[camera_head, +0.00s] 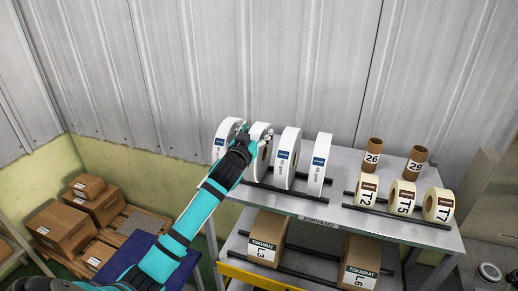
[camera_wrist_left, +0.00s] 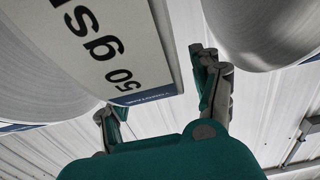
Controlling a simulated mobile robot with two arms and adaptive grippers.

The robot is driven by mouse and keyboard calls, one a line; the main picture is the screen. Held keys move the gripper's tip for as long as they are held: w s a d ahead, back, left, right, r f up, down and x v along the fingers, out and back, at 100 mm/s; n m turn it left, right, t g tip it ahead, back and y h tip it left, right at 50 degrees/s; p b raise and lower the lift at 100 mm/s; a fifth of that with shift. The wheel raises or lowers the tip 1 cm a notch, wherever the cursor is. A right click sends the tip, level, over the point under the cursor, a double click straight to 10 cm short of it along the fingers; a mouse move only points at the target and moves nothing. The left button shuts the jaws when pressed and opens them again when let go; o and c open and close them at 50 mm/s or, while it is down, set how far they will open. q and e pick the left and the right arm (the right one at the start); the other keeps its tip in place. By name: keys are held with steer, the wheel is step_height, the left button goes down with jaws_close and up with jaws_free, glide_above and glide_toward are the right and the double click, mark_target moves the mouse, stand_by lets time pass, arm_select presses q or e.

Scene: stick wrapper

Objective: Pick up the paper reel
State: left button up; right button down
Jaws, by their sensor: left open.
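Several white paper reels stand upright in a row on the grey shelf top. In the head view, my left gripper (camera_head: 250,140) is at the second reel from the left (camera_head: 264,158), partly covering it. The leftmost reel (camera_head: 224,138) is beside it; the third (camera_head: 287,158) and fourth (camera_head: 320,164) stand to the right. In the left wrist view, my left gripper (camera_wrist_left: 161,105) is open, one finger on each side of a reel with a "50 gsm" label (camera_wrist_left: 120,50). I cannot tell whether the fingers touch it. My right gripper is not in view.
The shelf (camera_head: 335,212) also holds several smaller tape-like rolls (camera_head: 402,197) and two brown cores (camera_head: 373,151) on the right. Cartons (camera_head: 267,238) lie on its lower level. Corrugated wall (camera_head: 300,70) stands close behind. Boxes (camera_head: 62,228) on a pallet are at the left.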

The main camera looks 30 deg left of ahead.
arm_select(q)
steer(key=shift+w, duration=0.35)
steer(key=shift+s, duration=0.1)
jaws_close()
steer(key=shift+a+r, duration=0.1)
steer(key=shift+r, duration=0.1)
